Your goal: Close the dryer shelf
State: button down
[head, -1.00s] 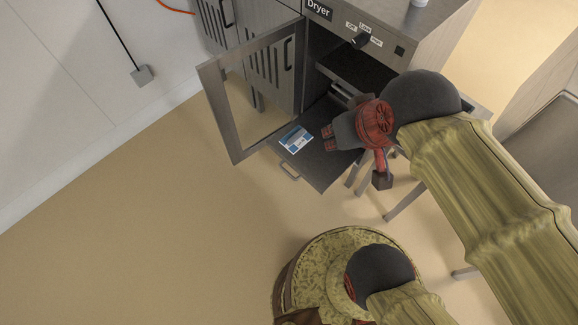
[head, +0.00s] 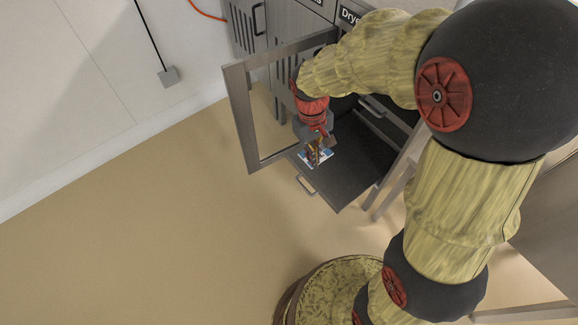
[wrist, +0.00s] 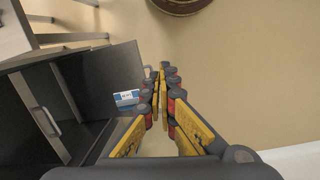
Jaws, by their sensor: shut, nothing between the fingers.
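The dryer shelf (head: 345,176) is a dark flat panel sticking out of the open dryer, with a small metal handle (head: 305,185) on its front edge. A blue and white card (head: 328,157) lies on it, partly hidden by my gripper. My gripper (head: 316,160) is shut and empty, pointing down over the card end of the shelf; I cannot tell if it touches. In the wrist view the shelf (wrist: 100,80) and card (wrist: 127,97) lie left of my closed fingers (wrist: 161,72). The dryer's label is partly covered by my arm.
The dryer's framed glass door (head: 243,118) stands open left of the shelf, close to my gripper. A grey cabinet (head: 285,20) adjoins the dryer. Table legs (head: 385,200) stand right of the shelf. The floor (head: 150,230) in front is clear.

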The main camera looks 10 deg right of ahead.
jog(key=w+a+f+n+h+b, duration=0.15)
jog(key=w+f+n, duration=0.3)
jog(key=f, duration=0.85)
jog(key=w+a+f+n+b, duration=0.1)
jog(key=w+a+f+n, duration=0.3)
jog(key=f, duration=0.8)
jog(key=w+f+n+h+b, duration=0.1)
jog(key=w+f+n+b, duration=0.15)
jog(key=w+f, duration=0.7)
jog(key=w+a+f+n+t+y, duration=0.1)
jog(key=w+a+f+n+t, duration=0.15)
jog(key=w+f+n, duration=0.45)
jog(key=w+d+f+n+b, duration=0.2)
jog(key=w+d+f+b, duration=0.2)
jog(key=f, duration=0.4)
jog(key=shift+d, duration=0.4)
jog(key=shift+d+r, duration=0.1)
